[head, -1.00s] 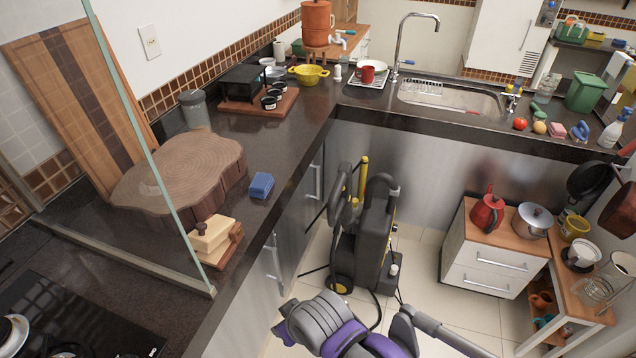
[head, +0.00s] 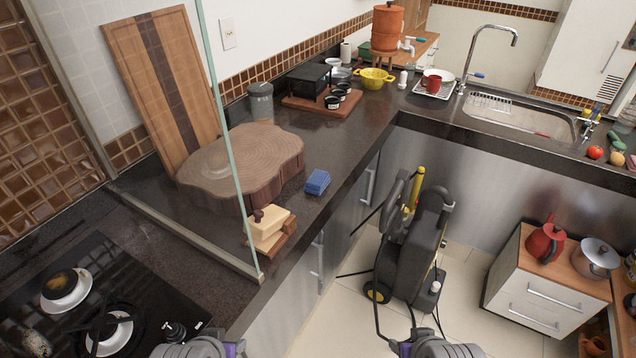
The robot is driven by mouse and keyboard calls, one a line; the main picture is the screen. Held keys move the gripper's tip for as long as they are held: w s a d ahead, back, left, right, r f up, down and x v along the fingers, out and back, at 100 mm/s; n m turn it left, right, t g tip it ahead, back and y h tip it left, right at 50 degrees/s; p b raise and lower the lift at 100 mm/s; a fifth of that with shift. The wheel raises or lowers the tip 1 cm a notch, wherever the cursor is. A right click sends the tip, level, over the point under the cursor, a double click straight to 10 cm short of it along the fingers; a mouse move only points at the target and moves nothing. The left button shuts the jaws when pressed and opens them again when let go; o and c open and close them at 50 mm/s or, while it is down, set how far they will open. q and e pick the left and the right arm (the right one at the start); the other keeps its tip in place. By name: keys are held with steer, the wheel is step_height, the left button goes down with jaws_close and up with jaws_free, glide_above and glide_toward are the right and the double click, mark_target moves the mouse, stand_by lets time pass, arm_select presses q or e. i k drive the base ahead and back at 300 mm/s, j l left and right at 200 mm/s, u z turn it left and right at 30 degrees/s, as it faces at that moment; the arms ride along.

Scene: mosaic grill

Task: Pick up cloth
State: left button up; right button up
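A small blue folded block (head: 317,181), which looks like the cloth, lies on the dark counter near its front edge. It sits just right of a round wooden slab and behind a small wooden box with a knob. Nothing touches it. Only grey and purple parts of my two arms show at the bottom edge of the head view, well below the cloth. Neither gripper's fingers are in view.
A glass panel (head: 228,150) stands between the stove (head: 95,300) and the counter. The wooden slab (head: 245,160) and wooden box (head: 268,228) flank the cloth. A black wheeled machine (head: 410,250) stands on the floor at the counter's right.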

mark_target(319, 180)
steer(key=i+l+u, duration=0.1)
steer(key=i+l, duration=0.6)
steer(key=l, duration=0.15)
steer(key=i+l+u, duration=0.15)
steer(key=i+l, duration=0.2)
steer(key=i+l+u, duration=0.1)
steer(key=i+l, duration=0.2)
steer(key=l, duration=0.25)
